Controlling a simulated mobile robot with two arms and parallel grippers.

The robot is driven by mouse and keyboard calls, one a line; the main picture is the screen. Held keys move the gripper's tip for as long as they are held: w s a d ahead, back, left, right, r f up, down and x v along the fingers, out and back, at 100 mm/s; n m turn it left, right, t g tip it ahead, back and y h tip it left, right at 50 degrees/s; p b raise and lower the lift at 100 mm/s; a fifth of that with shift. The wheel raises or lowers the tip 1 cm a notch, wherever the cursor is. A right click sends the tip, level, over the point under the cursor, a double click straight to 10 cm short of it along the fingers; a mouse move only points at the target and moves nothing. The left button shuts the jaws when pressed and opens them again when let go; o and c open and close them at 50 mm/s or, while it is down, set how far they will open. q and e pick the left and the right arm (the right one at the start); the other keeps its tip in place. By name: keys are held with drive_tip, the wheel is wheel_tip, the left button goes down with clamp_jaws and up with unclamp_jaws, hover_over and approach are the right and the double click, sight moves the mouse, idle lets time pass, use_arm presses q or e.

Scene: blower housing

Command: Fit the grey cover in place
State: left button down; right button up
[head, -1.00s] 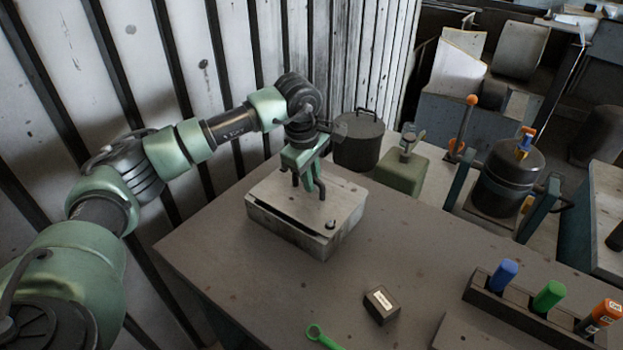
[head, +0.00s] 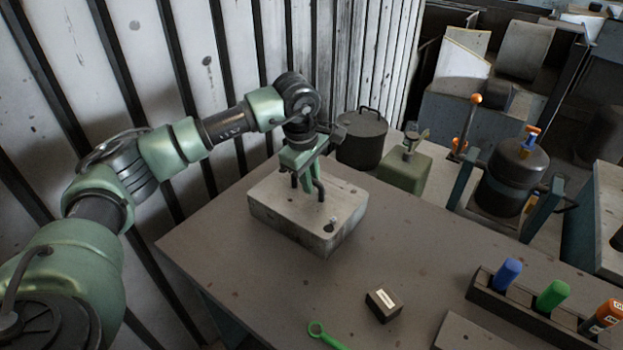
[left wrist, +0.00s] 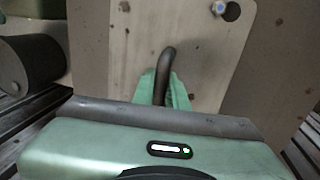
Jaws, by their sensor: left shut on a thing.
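The grey cover (head: 274,198) lies on top of the blower housing (head: 285,233), a grey box on the table. Its edges look lined up with the box and no gap shows along the front. My left gripper (head: 308,189) is above the cover, shut on its dark bent handle (head: 320,190). In the left wrist view the green fingers (left wrist: 165,88) hold the handle (left wrist: 166,62) over the cover plate (left wrist: 205,50). A small pale bolt (left wrist: 218,8) shows at a dark hole near the cover's corner. The back edge is partly hidden. My right gripper is not in view.
A black lidded pot (head: 361,140) and a green block (head: 403,170) stand behind the housing. A small dark box (head: 383,306), a green ring tool (head: 324,336) and a rack (head: 530,312) with coloured handles are in front and right. The table between is clear.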

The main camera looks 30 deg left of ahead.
use_arm(q)
drive_tip(key=shift+w, duration=0.1)
drive_tip(key=shift+f+b, duration=0.1)
drive_tip(key=shift+b, duration=0.25)
drive_tip(key=c, duration=1.3)
unclamp_jaws()
drive_tip(key=shift+c, duration=0.2)
drive_tip(key=shift+w+f, duration=0.1)
drive_tip(key=shift+o, duration=0.3)
drive_tip(key=o, duration=0.4)
drive_tip(key=shift+r+p, duration=2.45)
drive_tip(key=shift+r, duration=1.65)
